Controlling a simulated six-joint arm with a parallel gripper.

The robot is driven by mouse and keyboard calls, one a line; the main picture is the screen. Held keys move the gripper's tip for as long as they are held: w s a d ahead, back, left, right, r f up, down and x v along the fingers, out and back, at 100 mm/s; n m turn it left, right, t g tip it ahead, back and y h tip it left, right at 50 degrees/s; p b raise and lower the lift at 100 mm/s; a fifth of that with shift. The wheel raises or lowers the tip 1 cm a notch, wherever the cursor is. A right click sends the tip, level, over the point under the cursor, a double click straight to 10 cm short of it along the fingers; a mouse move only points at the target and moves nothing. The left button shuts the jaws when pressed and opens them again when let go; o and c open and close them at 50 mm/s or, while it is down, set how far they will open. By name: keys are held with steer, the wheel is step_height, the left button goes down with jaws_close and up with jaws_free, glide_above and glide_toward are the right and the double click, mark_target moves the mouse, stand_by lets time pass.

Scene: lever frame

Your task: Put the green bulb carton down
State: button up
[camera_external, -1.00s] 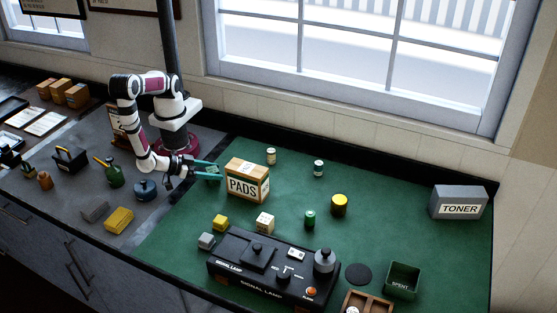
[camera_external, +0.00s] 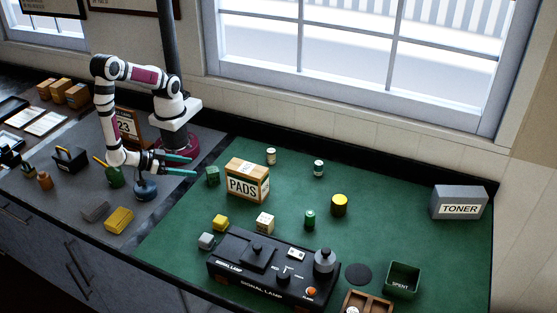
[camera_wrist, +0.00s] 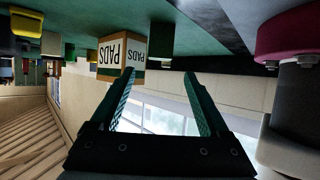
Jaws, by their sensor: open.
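The green bulb carton (camera_external: 213,175) stands on the green mat just left of the PADS box. In the wrist view a green block that looks like the carton (camera_wrist: 174,39) shows beyond the fingertips, beside the PADS box. My gripper (camera_external: 193,166) is open and empty, left of the carton and apart from it. Its two teal fingers point right toward the carton, and they also show spread in the wrist view (camera_wrist: 159,75).
The PADS box (camera_external: 246,180) stands close to the carton's right. A blue round pot (camera_external: 146,189) is below my gripper, with a green can (camera_external: 114,176) to its left. The signal lamp unit (camera_external: 270,268) is at the front. The mat's middle right has free room.

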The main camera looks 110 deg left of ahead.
steer(key=w+d+r+m+h, duration=0.1)
steer(key=w+d+m+h, duration=0.1)
steer(key=w+d+h, duration=0.6)
steer(key=w+d+r+m+g+h, duration=0.3)
steer(key=w+d+r+m+h, duration=0.25)
steer(key=r, duration=0.35)
steer(key=s+a+r+m+g+y, duration=0.1)
steer(key=s+a, duration=0.4)
steer(key=a, duration=0.5)
steer(key=s+a+r+m+g+y, duration=0.2)
steer(key=s+a, duration=0.3)
steer(key=a, duration=0.6)
steer(key=s+a+r+m+g+y, duration=0.2)
steer(key=s+a, duration=0.4)
steer(key=a, duration=0.4)
steer(key=shift+a+r+m+g+y, duration=0.25)
steer(key=shift+m+g+y, duration=0.4)
steer(key=shift+m, duration=0.4)
